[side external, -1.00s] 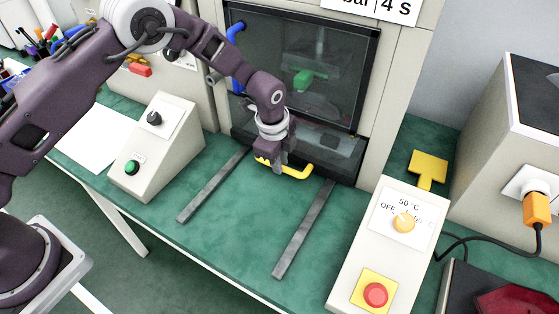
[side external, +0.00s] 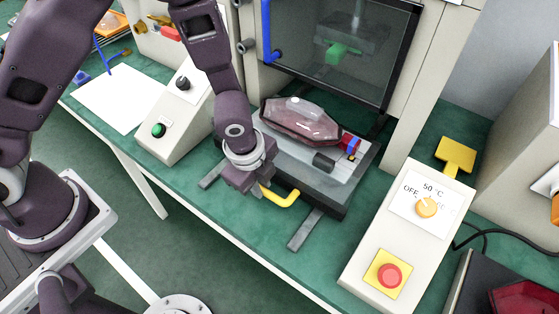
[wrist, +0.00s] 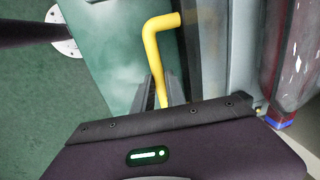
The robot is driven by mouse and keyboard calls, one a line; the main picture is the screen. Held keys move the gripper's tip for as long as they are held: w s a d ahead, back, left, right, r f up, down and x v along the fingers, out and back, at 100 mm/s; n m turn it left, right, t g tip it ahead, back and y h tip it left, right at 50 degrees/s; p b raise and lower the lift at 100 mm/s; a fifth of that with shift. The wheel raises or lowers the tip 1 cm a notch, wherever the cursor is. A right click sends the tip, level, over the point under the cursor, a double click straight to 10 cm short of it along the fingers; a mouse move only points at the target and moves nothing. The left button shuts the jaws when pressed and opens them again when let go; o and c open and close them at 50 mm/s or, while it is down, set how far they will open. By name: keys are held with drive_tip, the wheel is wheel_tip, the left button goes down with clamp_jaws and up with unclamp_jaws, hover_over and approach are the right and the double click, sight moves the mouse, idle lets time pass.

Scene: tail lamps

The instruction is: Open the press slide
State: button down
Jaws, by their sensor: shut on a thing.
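The press slide (side external: 335,188) is a grey-black drawer pulled out from under the press window onto two rails. The gripped part of the handle is partly hidden.
A control box with a green button (side external: 158,130) stands to the left. A rail (side external: 305,230) protrudes in front.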

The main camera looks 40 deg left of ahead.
drive_tip(key=s, duration=0.8)
drive_tip(key=shift+s, duration=0.1)
drive_tip(key=c, duration=1.4)
unclamp_jaws()
drive_tip(key=shift+o, duration=0.2)
